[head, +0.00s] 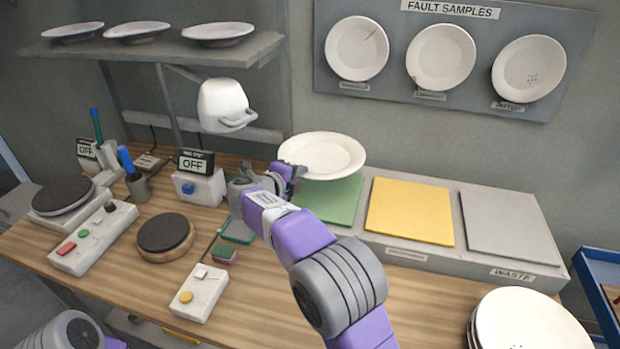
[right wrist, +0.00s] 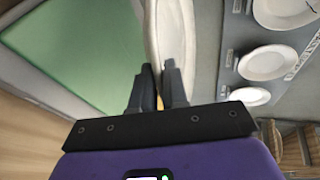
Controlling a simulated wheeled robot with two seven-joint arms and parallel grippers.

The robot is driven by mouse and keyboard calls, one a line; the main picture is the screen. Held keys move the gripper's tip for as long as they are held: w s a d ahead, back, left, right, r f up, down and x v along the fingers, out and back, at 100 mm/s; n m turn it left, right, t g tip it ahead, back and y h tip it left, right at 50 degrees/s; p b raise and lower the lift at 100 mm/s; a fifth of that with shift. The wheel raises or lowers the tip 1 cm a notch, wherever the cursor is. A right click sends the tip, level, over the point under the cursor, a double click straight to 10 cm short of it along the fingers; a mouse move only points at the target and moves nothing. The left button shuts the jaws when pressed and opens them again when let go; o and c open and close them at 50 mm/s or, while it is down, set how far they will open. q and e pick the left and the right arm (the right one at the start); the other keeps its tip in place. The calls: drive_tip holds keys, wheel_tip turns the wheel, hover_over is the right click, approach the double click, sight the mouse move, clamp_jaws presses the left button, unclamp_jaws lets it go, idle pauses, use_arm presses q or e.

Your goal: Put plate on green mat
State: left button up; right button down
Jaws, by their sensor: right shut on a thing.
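A white plate (head: 322,152) is held above the far part of the green mat (head: 333,200). My right gripper (head: 292,170) is shut on the near left rim of the plate. In the right wrist view the fingers of the right gripper (right wrist: 158,88) pinch the rim of the plate (right wrist: 172,35), which shows edge-on, and the green mat (right wrist: 75,45) lies to the left. The plate hides part of the mat in the head view. A bit of my left arm shows at the lower left, but its gripper is out of view.
A yellow mat (head: 410,210) and a grey mat (head: 512,228) lie to the right of the green one. A plate stack (head: 525,325) stands at the lower right. A white dryer hood (head: 222,105) hangs left of the held plate. Control boxes and a round pad (head: 165,236) occupy the left table.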

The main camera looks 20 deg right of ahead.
drive_tip(key=shift+f, duration=0.2)
drive_tip(key=f+b, duration=0.1)
drive_tip(key=f, duration=0.1)
drive_tip(key=f+b, duration=0.1)
drive_tip(key=shift+s+f, duration=0.2)
drive_tip(key=shift+f, duration=0.2)
wheel_tip(320, 180, down, 6)
drive_tip(key=shift+w+r+b, duration=0.1)
drive_tip(key=shift+r+b, duration=0.15)
drive_tip(key=shift+b, duration=0.75)
drive_tip(key=shift+r, duration=0.1)
drive_tip(key=c, duration=1.5)
unclamp_jaws()
drive_tip(key=shift+f, duration=0.2)
drive_tip(key=shift+o, duration=0.5)
drive_tip(key=shift+r, duration=0.15)
